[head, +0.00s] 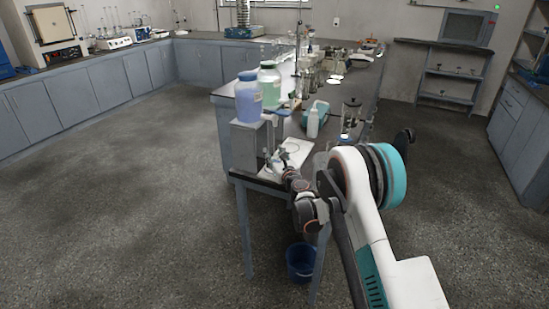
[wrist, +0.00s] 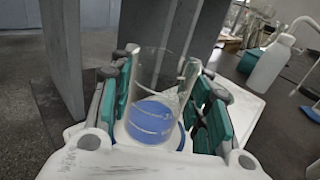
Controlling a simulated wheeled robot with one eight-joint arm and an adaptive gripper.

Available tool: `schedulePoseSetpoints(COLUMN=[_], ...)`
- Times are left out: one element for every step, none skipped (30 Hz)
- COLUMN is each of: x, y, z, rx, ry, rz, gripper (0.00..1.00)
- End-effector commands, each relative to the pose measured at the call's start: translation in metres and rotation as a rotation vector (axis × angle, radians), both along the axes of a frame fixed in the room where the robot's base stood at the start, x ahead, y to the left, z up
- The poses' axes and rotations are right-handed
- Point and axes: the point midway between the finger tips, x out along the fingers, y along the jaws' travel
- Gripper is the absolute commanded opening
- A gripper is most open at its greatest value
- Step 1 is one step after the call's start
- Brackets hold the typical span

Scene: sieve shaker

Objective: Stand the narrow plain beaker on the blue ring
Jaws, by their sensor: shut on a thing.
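The narrow plain beaker (wrist: 158,72) is clear glass and stands between the green-padded fingers of my gripper (wrist: 163,85) in the wrist view. The gripper is shut on it. Blue shows through the lower part of the glass, and a blue edge of the ring (wrist: 181,138) shows just right of the beaker's base. I cannot tell whether the base touches the ring. In the head view my gripper (head: 279,166) is small, over the white board at the near end of the bench; the beaker is too small there to make out clearly.
Grey upright panels (wrist: 66,55) stand close behind the gripper at left. A white wash bottle (wrist: 270,62) is to the right. A blue bucket (head: 300,262) is on the floor.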

Motion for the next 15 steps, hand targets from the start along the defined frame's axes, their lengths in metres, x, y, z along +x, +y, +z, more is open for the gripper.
schedulePoseSetpoints(x=[0.0, 0.0, -0.0001, -0.0001, -0.0001, -0.0001, -0.0001, -0.0001, -0.0001, -0.0001, -0.0001, -0.0001, -0.0001, -0.0001, -0.0001], y=[0.0, 0.0, 0.0, 0.0, 0.0, 0.0, 0.0, 0.0, 0.0, 0.0, 0.0, 0.0, 0.0, 0.0, 0.0], z=[0.0006, 0.0006, 0.0, -0.0007, -0.0015, -0.0026, -0.0021, -0.0021, -0.0021, -0.0021, -0.0021, -0.0021, -0.0021, -0.0021, -0.0021], rx=[0.0, 0.0, 0.0, 0.0, 0.0, 0.0, 0.0, 0.0, 0.0, 0.0, 0.0, 0.0, 0.0, 0.0, 0.0], ry=[0.0, 0.0, 0.0, 0.0, 0.0, 0.0, 0.0, 0.0, 0.0, 0.0, 0.0, 0.0, 0.0, 0.0, 0.0], rz=[0.0, 0.0, 0.0, 0.0, 0.0, 0.0, 0.0, 0.0, 0.0, 0.0, 0.0, 0.0, 0.0, 0.0, 0.0], gripper=[0.18, 0.18, 0.18, 0.18, 0.18, 0.18, 0.51, 0.57, 0.64, 0.64, 0.64, 0.64, 0.64, 0.64, 0.64])
